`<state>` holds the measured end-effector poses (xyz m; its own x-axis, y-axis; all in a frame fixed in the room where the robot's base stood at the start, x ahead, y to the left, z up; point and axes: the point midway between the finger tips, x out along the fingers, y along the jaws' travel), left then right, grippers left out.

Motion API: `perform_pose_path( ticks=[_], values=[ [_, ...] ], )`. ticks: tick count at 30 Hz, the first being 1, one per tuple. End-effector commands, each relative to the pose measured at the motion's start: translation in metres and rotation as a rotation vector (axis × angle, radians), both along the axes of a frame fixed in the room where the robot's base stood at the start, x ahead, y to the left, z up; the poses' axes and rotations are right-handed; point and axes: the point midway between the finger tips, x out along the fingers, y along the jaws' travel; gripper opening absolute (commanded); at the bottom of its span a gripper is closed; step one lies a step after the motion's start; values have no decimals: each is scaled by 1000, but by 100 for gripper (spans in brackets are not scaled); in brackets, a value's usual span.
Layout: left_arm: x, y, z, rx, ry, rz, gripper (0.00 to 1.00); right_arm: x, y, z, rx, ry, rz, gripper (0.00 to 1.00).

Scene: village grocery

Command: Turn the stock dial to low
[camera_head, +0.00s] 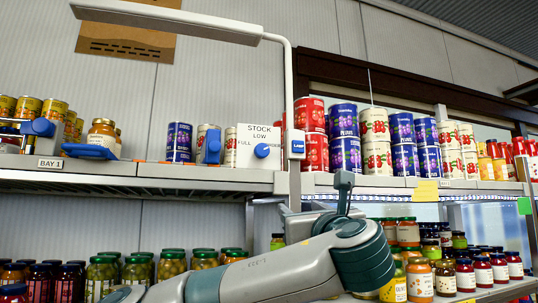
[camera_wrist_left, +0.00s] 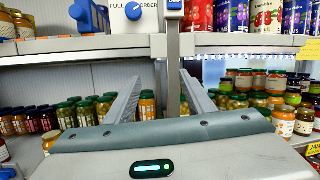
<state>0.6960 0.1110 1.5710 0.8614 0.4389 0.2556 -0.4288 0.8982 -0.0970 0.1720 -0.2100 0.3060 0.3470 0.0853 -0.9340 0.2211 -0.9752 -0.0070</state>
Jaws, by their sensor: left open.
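The stock dial is a round blue knob (camera_head: 262,150) on a white plate (camera_head: 246,135) at the front edge of the upper shelf. The plate reads STOCK and LOW above the knob, FULL on the left and ORDER, partly covered, on the right. Where the knob points is too small to tell. The knob (camera_wrist_left: 133,11) also shows at the top of the left wrist view. My left gripper (camera_head: 344,185) is open, below and to the right of the knob, apart from it. In the left wrist view its two fingers (camera_wrist_left: 162,76) are spread with nothing held between them.
A lamp arm (camera_head: 290,85) rises right of the dial. Tins (camera_head: 345,138) stand right of it, and a blue-based jar stand (camera_head: 90,151) is at left. Jars (camera_head: 407,233) fill the lower shelf.

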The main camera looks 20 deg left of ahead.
Motion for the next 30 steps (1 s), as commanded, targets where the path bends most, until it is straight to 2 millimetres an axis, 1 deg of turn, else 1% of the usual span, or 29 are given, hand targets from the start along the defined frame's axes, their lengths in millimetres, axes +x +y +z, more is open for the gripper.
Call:
perform_pose_path(
  ticks=[1, 3, 6, 9, 12, 18, 21, 26, 30],
  values=[
    [-14, 4, 22, 37, -24, 34, 49, 1, 0, 0, 0, -1, 0, 0],
    [-28, 9, 43, 81, -41, 77, 49, 3, 0, 0, 0, -3, 0, 0],
    [-44, 14, 64, 122, -58, 122, 49, 6, 0, 1, 0, -6, 0, 0],
    [-53, 17, 74, 145, -65, 148, 49, 10, 0, 1, 0, -10, 0, 0],
    [-56, 18, 78, 152, -67, 158, 49, 13, 0, 1, 0, -13, 0, 0],
    [-56, 18, 78, 152, -68, 156, 49, 18, 0, 2, 0, -18, -1, 0],
    [-56, 18, 78, 151, -67, 156, 49, 11, 0, 1, -1, -10, -1, 0],
    [-55, 18, 79, 151, -67, 155, 49, 6, -2, 2, -4, 0, 0, 0],
    [-53, 19, 81, 152, -67, 155, 49, -4, -6, 5, -12, 24, -1, 0]
  ],
)
